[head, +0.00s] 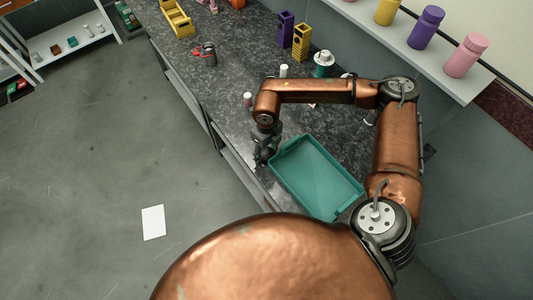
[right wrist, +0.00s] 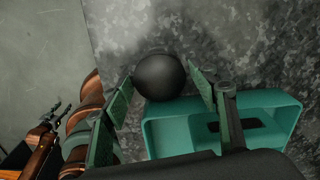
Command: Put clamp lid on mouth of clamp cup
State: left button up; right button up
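My right gripper (head: 264,150) is over the front edge of the counter, by the left end of the teal tray. In the right wrist view, its two green-padded fingers (right wrist: 161,82) stand apart on either side of a smooth black ball-like thing (right wrist: 160,77). I cannot tell whether they grip it or whether it is part of the clamp lid. A dark grey cylinder (head: 210,58) with red parts stands farther back on the counter, perhaps the clamp cup. My left gripper is out of the head view. Small dark prongs at the wrist view's lower left may be it.
The teal tray (head: 281,163) looks empty in the head view. Its rim (right wrist: 290,108) shows below the black thing in the wrist view. Purple (head: 285,30) and yellow (head: 301,42) holders and a teal-and-white item (head: 323,62) stand farther back. The counter's middle left is clear.

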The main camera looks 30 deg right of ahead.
aim_at(267, 152)
jog(key=c, duration=0.9)
jog(key=shift+r, duration=0.1)
jog(key=s+r+n, duration=0.1)
jog(key=r+n, duration=0.2)
jog(key=n, duration=0.4)
jog(key=s+a+r+n+p, duration=0.1)
jog(key=r+n, duration=0.3)
jog(key=n, duration=0.3)
jog(key=s+r+n, duration=0.1)
jog(key=r+n, duration=0.2)
jog(key=n, duration=0.4)
jog(key=shift+s+a+r+n+p, duration=0.2)
jog(key=shift+s+a+n+p, duration=0.1)
jog(key=shift+s+a+p, duration=0.1)
jog(key=n, duration=0.3)
jog(key=shift+s+n, duration=0.3)
jog(key=n, duration=0.2)
jog(key=s+n, duration=0.1)
jog(key=n, duration=0.4)
jog(key=shift+s+a, duration=0.15)
jog(key=shift+a, duration=0.15)
